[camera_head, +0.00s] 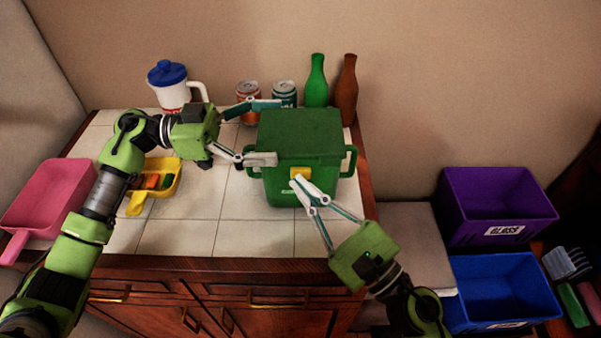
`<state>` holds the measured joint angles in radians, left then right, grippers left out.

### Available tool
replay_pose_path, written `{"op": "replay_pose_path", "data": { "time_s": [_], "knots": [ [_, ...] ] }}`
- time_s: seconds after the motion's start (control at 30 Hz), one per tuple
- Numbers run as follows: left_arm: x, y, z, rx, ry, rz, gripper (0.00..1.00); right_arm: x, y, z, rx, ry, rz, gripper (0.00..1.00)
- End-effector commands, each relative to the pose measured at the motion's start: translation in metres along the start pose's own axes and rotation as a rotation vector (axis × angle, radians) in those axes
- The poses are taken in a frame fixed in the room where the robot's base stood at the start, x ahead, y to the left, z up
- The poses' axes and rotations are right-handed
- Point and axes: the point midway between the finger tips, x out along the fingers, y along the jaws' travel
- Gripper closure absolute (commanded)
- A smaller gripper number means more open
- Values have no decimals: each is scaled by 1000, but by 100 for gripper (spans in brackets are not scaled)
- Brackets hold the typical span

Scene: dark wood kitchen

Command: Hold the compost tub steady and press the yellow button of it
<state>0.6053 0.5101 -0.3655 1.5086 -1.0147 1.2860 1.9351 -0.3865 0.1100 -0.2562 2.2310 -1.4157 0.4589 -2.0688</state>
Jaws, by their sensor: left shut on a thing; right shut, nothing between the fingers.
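The green compost tub (303,138) stands upright with its lid down on the tiled counter, with a side handle at each end. Its yellow button (300,173) is on the front face below the lid. My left gripper (270,131) is shut on the tub at its left side, one finger behind and one in front near the left handle. My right gripper (297,182) is shut and empty, its fingertips at the yellow button and partly covering it. I cannot tell whether the button is pushed in.
Two cans (248,102), a green bottle (316,82) and a brown bottle (346,88) stand behind the tub. Purple (466,222) and blue (500,271) bins stand right.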

Motion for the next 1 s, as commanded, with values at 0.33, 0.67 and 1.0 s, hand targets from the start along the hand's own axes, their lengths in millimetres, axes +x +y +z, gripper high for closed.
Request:
{"op": "replay_pose_path", "data": {
  "time_s": [0.33,0.67,1.0],
  "knots": [
    [0,0,-1,0,1,0,44,3,-2,-2,-1,-1,0,100],
    [0,1,-1,1,1,3,44,6,-4,-5,-1,1,0,100],
    [2,3,0,0,0,11,44,9,-8,-8,-2,3,-4,100]
  ]
}}
